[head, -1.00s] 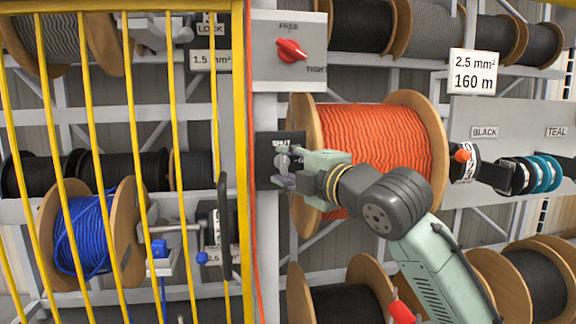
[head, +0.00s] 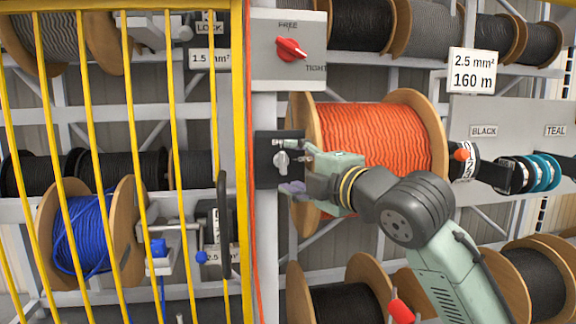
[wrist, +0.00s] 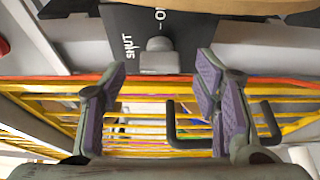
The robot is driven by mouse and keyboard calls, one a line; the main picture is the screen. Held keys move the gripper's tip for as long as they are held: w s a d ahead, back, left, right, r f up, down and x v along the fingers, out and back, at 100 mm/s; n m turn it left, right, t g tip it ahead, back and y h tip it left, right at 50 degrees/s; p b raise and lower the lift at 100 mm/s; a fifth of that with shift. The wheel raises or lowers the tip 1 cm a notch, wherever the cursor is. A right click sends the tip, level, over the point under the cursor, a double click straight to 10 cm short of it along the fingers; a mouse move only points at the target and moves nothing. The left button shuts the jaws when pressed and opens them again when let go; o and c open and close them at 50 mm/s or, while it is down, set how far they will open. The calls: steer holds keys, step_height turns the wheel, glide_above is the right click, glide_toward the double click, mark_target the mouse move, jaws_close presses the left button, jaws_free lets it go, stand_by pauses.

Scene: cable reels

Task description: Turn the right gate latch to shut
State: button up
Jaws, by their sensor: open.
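The right gate latch is a small grey knob (head: 281,161) on a dark plate (head: 263,150) fixed to the post right of the yellow gate. In the wrist view, the knob (wrist: 157,60) sits below the plate's lettering. "SHUT" is at its left and a partly cut-off word starting with "O" is above it. I cannot tell for sure which mark the knob points to. My gripper (head: 287,166) is open, its fingers above and below the knob in the head view. In the wrist view, the purple-padded fingers (wrist: 162,78) stand wide apart on either side, apparently not touching it.
The yellow barred gate (head: 240,120) is left of the plate. A red FREE/TIGHT knob (head: 291,48) is on a grey box above. An orange cable reel (head: 375,140) lies close behind my gripper. A black handle (wrist: 222,125) is on the gate.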

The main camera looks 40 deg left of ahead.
steer(key=v, duration=0.9)
steer(key=shift+s+r, duration=0.1)
